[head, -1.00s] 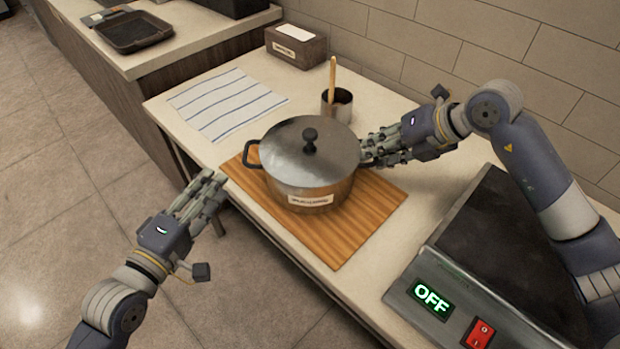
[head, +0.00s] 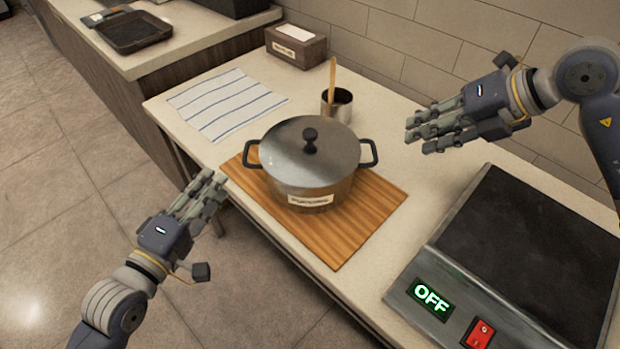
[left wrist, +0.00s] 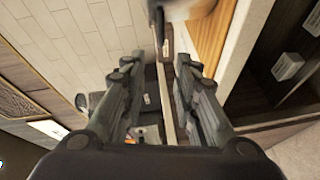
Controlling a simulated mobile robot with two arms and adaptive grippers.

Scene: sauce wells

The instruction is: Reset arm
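A lidded steel pot (head: 308,190) with black side handles stands upright on a wooden board (head: 345,245) on the counter. My left gripper (head: 212,187) is left of the pot, past the counter's front edge and apart from the handle. In the left wrist view its two fingers (left wrist: 157,85) are spread, with nothing held between them. My right gripper (head: 412,132) hangs to the right of the pot, clear of its right handle (head: 369,153). Its fingers look apart and hold nothing.
A hot plate (head: 530,255) with a display reading OFF and a red switch (head: 478,332) is at the right. A cup with a wooden utensil (head: 337,105), a labelled box (head: 296,46) and a striped cloth (head: 225,103) sit behind. Counter between pot and wall is partly free.

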